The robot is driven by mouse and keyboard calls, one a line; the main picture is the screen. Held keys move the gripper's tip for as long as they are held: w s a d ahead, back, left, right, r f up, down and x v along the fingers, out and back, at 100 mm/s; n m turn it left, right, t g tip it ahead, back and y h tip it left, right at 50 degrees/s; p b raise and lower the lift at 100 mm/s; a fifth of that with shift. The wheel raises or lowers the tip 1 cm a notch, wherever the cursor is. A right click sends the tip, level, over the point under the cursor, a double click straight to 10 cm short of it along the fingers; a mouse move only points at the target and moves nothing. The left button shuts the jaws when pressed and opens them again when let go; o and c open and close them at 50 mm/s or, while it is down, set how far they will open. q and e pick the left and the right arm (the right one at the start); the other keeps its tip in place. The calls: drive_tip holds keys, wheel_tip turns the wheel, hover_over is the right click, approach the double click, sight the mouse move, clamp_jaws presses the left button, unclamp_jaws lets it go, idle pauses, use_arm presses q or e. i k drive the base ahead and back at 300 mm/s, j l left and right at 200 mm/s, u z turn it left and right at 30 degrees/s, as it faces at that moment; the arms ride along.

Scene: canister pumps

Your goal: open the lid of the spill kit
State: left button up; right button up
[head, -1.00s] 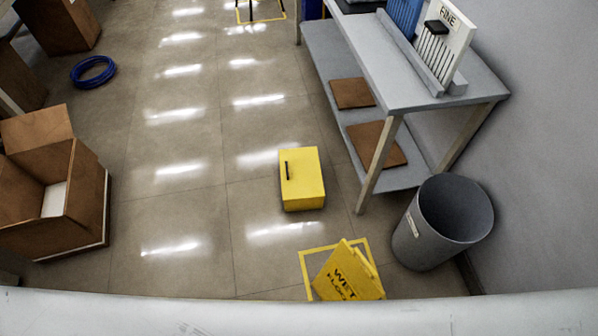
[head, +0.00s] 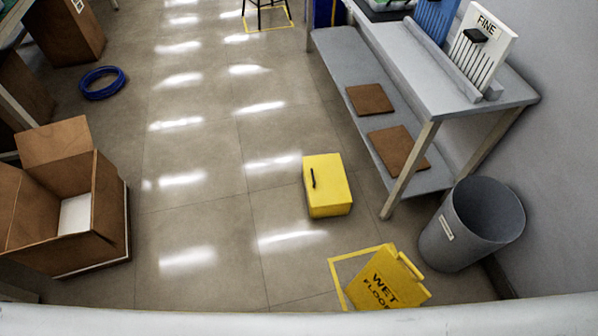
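A yellow box with a dark handle on its top, which looks like the spill kit (head: 330,188), stands on the floor a little right of the middle in the head view. Its lid looks shut. Neither of my grippers shows in the head view, and nothing touches the box.
A yellow wet floor sign (head: 388,279) stands in a yellow floor outline. A grey bin (head: 470,225) and grey workbench (head: 450,95) are at the right. An open cardboard box (head: 110,205) is at the left, a blue hose coil (head: 102,83) behind it. The middle floor is clear.

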sight(326, 182)
drive_tip(key=i+j, duration=0.2)
drive_tip(key=j, duration=0.15)
drive_tip(key=i+j+z, duration=0.1)
drive_tip(key=j, duration=0.25)
drive_tip(key=i+j, duration=0.25)
drive_tip(key=j+z, duration=0.05)
drive_tip(key=j, duration=0.05)
